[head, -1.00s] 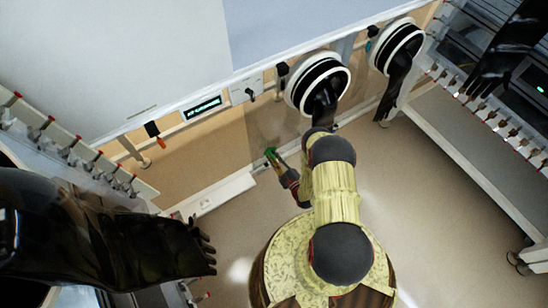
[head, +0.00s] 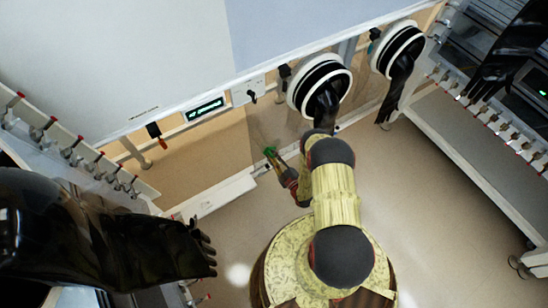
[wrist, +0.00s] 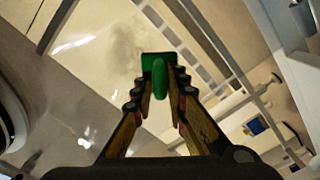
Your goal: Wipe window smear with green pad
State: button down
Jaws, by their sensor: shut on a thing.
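The green pad (wrist: 155,66) shows in the wrist view, with a raised rounded handle between my fingertips. My gripper (wrist: 157,98) is shut on that handle and holds the pad out ahead of it. In the head view the green pad (head: 269,152) is a small patch at the end of my gripper (head: 275,160), low in front of the glovebox. A faint grey smear (wrist: 124,44) shows in the wrist view on a pale pane, up and left of the pad. I cannot tell whether the pad touches the pane.
Glove ports (head: 320,84) with black hanging gloves are to the right of my gripper in the head view. A large black glove (head: 110,240) reaches in at lower left. A small display (head: 204,109) is on the glovebox front. Open floor (head: 430,210) is at right.

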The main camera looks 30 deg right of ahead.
jog(key=shift+w+d, duration=0.1)
jog(key=shift+w, duration=0.05)
jog(key=shift+w+d+r, duration=0.1)
jog(key=shift+w+d, duration=0.05)
jog(key=shift+d, duration=3.8)
jog(key=shift+r+p, duration=0.55)
jog(key=shift+r, duration=0.25)
jog(key=shift+a+f, duration=0.15)
jog(key=shift+a, duration=3.9)
jog(key=shift+r+p, duration=0.8)
jog(key=shift+r, duration=0.15)
jog(key=shift+d+f+b, duration=0.2)
jog(key=shift+d+b, duration=0.95)
jog(key=shift+d, duration=2)
jog(key=shift+d+r, duration=0.1)
jog(key=shift+d, duration=0.8)
